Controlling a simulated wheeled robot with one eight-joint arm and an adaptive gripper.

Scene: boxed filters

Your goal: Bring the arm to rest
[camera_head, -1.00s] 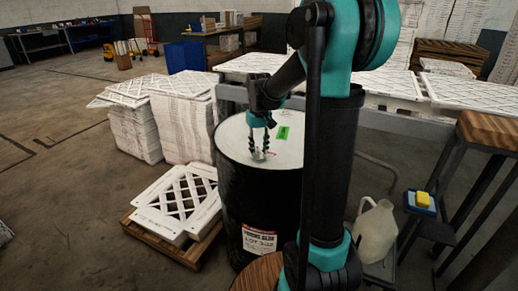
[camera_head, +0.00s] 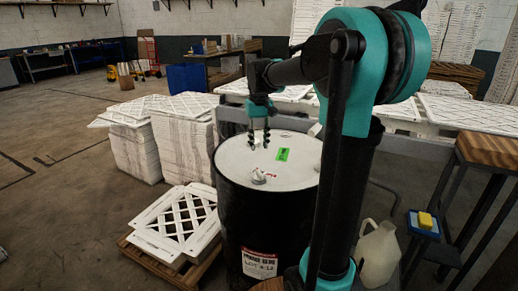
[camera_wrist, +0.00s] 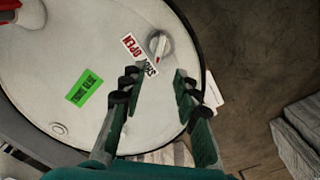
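My gripper (camera_head: 259,146) hangs in the air above the black drum (camera_head: 230,215) with the off-white lid, fingers pointing down. In the wrist view my gripper (camera_wrist: 158,82) is open and empty, with a clear gap between its two dark fingers. A small pale round knob (camera_head: 259,176) sits on the lid below, apart from the fingers. In the wrist view the knob (camera_wrist: 159,45) lies beside a label (camera_wrist: 140,54) with red "OPEN" and dark lettering. My arm is bent high over the drum's right side.
A green sticker (camera_head: 283,155) is on the lid. White filter frames (camera_head: 181,222) lie on a pallet left of the drum, with filter stacks (camera_head: 184,140) behind. A pale jug (camera_head: 377,252), a yellow sponge (camera_head: 425,220) and a wood-topped table (camera_head: 490,150) stand right.

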